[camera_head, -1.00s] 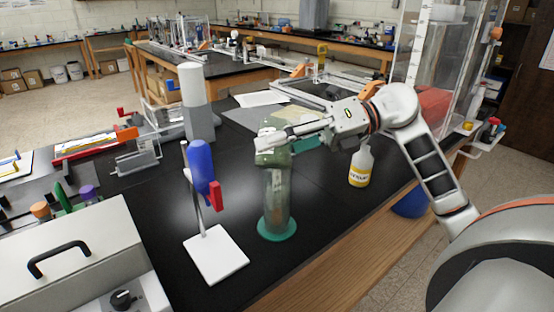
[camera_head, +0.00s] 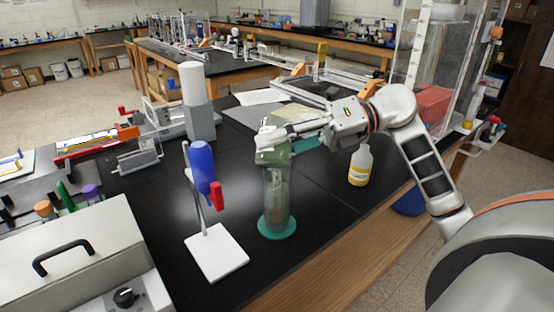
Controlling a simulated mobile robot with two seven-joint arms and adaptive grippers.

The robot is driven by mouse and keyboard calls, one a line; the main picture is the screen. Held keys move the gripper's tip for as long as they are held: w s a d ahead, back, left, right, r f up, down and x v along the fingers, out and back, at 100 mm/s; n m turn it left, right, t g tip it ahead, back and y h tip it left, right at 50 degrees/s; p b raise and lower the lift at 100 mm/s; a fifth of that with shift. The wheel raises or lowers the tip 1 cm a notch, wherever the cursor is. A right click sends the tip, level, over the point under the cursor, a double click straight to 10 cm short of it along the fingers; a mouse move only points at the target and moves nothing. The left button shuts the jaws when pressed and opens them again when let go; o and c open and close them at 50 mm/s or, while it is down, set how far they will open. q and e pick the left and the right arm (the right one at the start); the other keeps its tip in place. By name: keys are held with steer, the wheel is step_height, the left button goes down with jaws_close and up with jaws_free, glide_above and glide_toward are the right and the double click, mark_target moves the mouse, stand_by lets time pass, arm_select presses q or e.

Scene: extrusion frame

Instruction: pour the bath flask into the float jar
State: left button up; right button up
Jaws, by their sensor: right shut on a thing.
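A tall clear greenish cylinder, which I take as the float jar (camera_head: 276,205), stands upright on a round green base on the black bench. My right gripper (camera_head: 276,136) is at the top of this jar, reaching in from the right. It is shut on a greenish see-through vessel, which I take as the bath flask (camera_head: 272,157). The flask is at the jar's mouth and overlaps it in the picture. The fingers hide part of it, so its exact tilt and any flow cannot be made out. My left gripper is not in view.
A stand with a blue and red clamp (camera_head: 201,165) on a white base is just left of the jar. A yellow-labelled bottle (camera_head: 360,167) stands to the right. A grey box with a black handle (camera_head: 62,258) fills the front left. Bare bench lies around the jar.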

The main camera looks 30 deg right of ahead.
steer(key=shift+f+m+y+p, duration=0.4)
steer(key=shift+m+p, duration=0.15)
steer(key=shift+m, duration=0.15)
stand_by(1.8)
steer(key=shift+w+d+r+m+y+p, duration=0.1)
steer(key=shift+r+m+y+p, duration=0.2)
steer(key=shift+r+m+p, duration=0.6)
stand_by(1.1)
steer(key=shift+f+m+y+p, duration=0.4)
steer(key=shift+f+m, duration=0.1)
steer(key=shift+f, duration=0.25)
stand_by(1.0)
steer(key=shift+w+d+r+m+p, duration=0.1)
steer(key=shift+r+m+p, duration=0.1)
steer(key=shift+m+p, duration=0.25)
stand_by(0.5)
steer(key=shift+r+m+y+p, duration=0.2)
steer(key=shift+m+y+p, duration=0.1)
steer(key=shift+m+p, duration=0.1)
steer(key=shift+w, duration=0.1)
stand_by(0.3)
